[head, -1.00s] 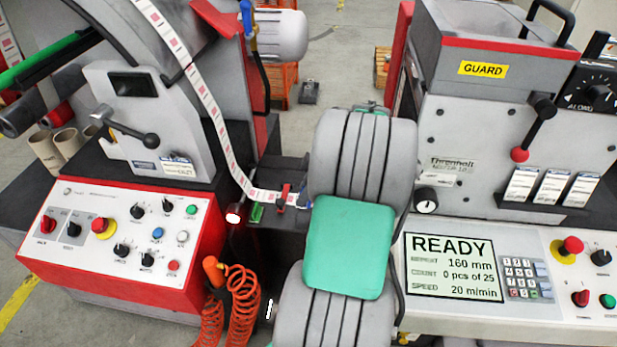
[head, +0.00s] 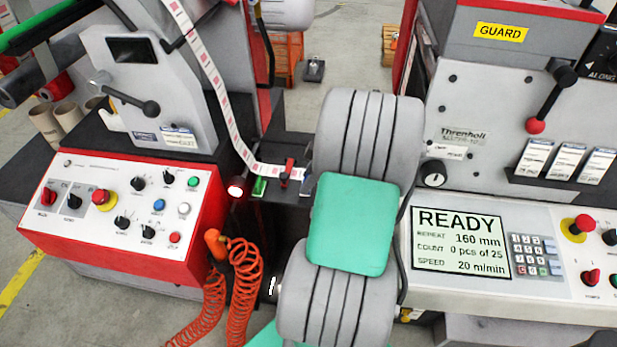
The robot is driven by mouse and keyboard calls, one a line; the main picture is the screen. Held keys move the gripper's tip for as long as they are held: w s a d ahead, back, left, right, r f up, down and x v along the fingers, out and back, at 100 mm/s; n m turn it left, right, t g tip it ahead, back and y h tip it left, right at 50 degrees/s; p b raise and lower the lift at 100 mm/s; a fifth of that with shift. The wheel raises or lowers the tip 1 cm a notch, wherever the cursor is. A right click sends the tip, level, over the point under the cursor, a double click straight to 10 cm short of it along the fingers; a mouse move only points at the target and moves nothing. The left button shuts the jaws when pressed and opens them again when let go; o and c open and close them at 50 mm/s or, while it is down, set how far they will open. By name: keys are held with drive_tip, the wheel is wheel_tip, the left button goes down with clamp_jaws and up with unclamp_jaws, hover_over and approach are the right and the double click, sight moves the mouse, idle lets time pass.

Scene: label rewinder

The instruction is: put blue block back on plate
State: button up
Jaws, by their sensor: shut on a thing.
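A small blue piece (head: 306,183) shows at the left edge of my grey and green arm, on or just above the dark plate (head: 285,194) between the two machine halves. It may be the blue block; my arm hides part of it, and I cannot tell whether it touches the plate. A small green block (head: 259,187) and an upright red piece (head: 288,168) sit on the plate to its left. My gripper is hidden behind my arm, so neither its fingers nor anything between them shows.
The label strip (head: 222,108) curves down onto the plate. The red control box (head: 125,213) stands left, with a coiled orange hose (head: 245,270) beside it. The READY screen (head: 460,242) and guard housing (head: 500,100) stand close on the right.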

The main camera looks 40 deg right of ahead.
drive_tip(key=shift+f, duration=0.1)
drive_tip(key=shift+f+b, duration=0.8)
drive_tip(key=shift+f, duration=0.1)
drive_tip(key=shift+f, duration=0.1)
drive_tip(key=shift+f+b, duration=0.35)
drive_tip(key=shift+b, duration=0.1)
drive_tip(key=o, duration=1.5)
drive_tip(key=shift+r, duration=0.1)
